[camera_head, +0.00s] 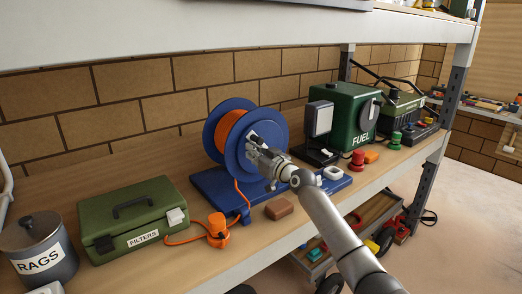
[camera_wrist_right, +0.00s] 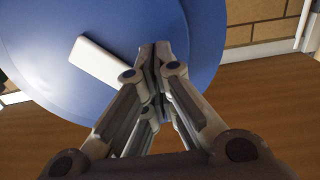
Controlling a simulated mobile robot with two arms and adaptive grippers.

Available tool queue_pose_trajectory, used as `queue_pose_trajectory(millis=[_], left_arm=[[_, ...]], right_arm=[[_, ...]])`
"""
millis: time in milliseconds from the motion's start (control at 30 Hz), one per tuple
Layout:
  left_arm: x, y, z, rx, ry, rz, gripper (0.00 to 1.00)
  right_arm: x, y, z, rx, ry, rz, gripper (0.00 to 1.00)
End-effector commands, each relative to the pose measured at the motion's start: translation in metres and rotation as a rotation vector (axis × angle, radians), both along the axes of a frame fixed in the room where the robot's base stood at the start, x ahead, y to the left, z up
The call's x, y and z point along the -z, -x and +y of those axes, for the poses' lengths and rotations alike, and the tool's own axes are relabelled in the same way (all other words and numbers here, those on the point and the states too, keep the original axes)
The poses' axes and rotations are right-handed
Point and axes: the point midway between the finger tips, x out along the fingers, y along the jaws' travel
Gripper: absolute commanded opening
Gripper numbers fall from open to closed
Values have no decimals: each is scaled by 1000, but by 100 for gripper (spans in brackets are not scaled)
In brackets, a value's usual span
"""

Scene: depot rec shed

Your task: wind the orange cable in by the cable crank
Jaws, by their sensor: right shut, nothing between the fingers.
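The blue cable reel (camera_head: 272,127) stands on a blue base (camera_head: 215,186) on the shelf. Orange cable (camera_head: 230,131) is wound between its discs, and a length hangs down to an orange plug (camera_head: 217,230) on the shelf. My right gripper (camera_head: 256,147) is shut and empty at the reel's near face. In the wrist view its fingertips (camera_wrist_right: 155,52) meet in front of the blue disc (camera_wrist_right: 45,50). A pale bar (camera_wrist_right: 95,58), seemingly the cable crank, lies left of them, its lower end close to a finger. Whether they touch is unclear. My left gripper is out of view.
A green FILTERS box (camera_head: 130,216) and a RAGS tin (camera_head: 39,251) stand left. A brown block (camera_head: 279,208) lies near the shelf's front edge. A green FUEL can (camera_head: 357,112) and red knob (camera_head: 357,160) stand right. An upper shelf (camera_head: 200,30) hangs above.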

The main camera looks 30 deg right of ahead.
Motion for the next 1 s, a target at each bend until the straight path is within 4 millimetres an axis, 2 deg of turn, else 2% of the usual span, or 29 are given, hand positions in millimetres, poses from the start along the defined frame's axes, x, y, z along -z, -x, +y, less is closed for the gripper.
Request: queue_pose_trajectory(millis=[200, 533, 767, 1000], left_arm=[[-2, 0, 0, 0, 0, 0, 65], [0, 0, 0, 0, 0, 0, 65], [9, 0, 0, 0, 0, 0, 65], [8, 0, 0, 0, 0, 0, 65]], right_arm=[[-19, -1, -9, 2, 2, -4, 0], [-20, -1, -10, 2, 1, -2, 0], [-34, -2, -24, 3, 1, -5, 0], [-36, -2, -24, 1, 0, -2, 0]])
